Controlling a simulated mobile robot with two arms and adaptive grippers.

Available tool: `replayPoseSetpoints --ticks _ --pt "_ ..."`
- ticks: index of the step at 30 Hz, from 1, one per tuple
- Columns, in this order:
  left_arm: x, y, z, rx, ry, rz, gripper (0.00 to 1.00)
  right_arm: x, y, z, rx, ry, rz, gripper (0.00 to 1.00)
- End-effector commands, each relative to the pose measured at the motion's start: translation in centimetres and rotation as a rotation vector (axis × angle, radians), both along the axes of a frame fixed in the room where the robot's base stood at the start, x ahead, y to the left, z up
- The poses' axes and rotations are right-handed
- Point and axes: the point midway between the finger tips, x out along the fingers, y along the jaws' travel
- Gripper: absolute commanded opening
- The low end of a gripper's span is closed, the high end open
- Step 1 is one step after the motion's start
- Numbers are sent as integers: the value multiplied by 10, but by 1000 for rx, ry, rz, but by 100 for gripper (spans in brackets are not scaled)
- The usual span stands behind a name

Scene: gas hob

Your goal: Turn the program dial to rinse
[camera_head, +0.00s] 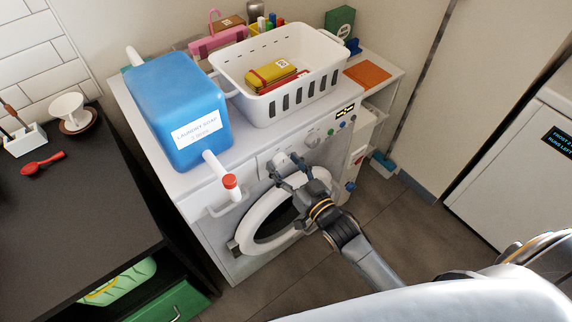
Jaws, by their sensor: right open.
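The white washing machine (190,200) stands at the centre with its round door (238,230) below a front control panel. A pale round dial (281,158) sits at the left of the panel, partly hidden by my gripper. My right gripper (283,166) is open, its fingertips at either side of this dial; I cannot tell whether they touch it. Which of the two is the program dial, and the dial's markings, are too small to read. My left gripper is not in view.
A blue laundry soap container (178,100) with a red-capped spout (230,181) stands on the machine, the spout overhanging the front left of the gripper. A white basket (250,108) stands beside it.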

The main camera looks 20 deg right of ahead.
Motion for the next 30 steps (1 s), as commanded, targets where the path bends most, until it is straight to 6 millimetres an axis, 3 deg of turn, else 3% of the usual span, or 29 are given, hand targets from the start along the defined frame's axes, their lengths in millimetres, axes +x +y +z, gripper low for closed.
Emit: replayPoseSetpoints --ticks 1,8,20,30 --pt "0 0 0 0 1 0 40 0 0 0 0 0 0 55" --pt "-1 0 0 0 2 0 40 0 0 0 0 0 0 8" --pt "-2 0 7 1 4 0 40 0 0 2 64 23 0 6" --pt "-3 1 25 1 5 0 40 1 -2 4 306 111 0 6"
